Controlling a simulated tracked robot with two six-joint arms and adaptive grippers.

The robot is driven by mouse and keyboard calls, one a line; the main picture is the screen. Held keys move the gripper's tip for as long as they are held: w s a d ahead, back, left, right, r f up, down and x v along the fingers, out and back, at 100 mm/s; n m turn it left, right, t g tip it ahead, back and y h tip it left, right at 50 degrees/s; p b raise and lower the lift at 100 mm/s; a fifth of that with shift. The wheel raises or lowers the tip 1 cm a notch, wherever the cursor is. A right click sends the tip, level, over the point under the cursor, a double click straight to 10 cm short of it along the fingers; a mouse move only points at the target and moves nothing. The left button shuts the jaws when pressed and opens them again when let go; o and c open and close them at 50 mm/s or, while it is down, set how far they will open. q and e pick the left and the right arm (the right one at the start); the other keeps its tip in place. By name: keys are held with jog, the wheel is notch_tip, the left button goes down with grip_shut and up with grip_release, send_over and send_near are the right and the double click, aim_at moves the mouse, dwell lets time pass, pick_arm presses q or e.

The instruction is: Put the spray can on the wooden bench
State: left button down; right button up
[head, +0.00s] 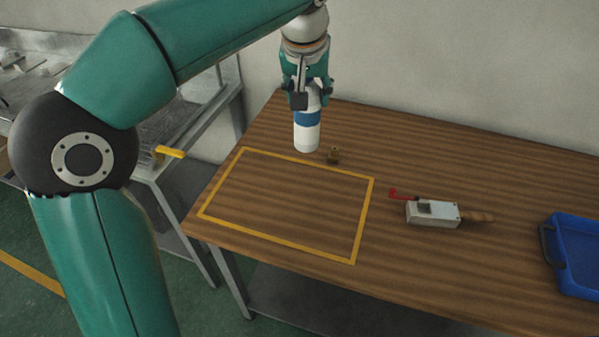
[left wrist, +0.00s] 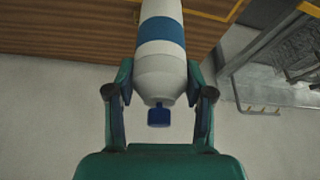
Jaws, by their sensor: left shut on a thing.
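The spray can (head: 306,135) is white with a blue band and hangs upright below my left gripper (head: 305,97), over the back left part of the wooden bench (head: 290,125). My left gripper is shut on the can near its top. In the left wrist view the can (left wrist: 161,50) runs between the two fingers of the gripper (left wrist: 160,95), its blue cap toward the palm. The can's base is close to the bench top; I cannot tell whether it touches. My right gripper is in neither view.
A yellow rectangle (head: 366,215) is marked on the bench, in front of the can. A grey device with a red lever (head: 432,213) and a blue tray (head: 547,245) lie further right. A metal table (head: 180,165) stands left.

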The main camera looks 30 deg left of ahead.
pick_arm(q)
jog(key=f, duration=0.9)
jog(key=a+f+b, duration=0.1)
jog(key=f, duration=0.3)
jog(key=shift+s+f, duration=0.25)
jog(key=shift+s, duration=0.15)
jog(key=shift+f, duration=2.45)
jog(key=shift+f, duration=0.1)
jog(key=shift+c, duration=2.2)
grip_release()
send_near(300, 147)
jog(key=x, duration=0.5)
jog(key=shift+s+d+f, duration=0.1)
jog(key=shift+s, duration=0.3)
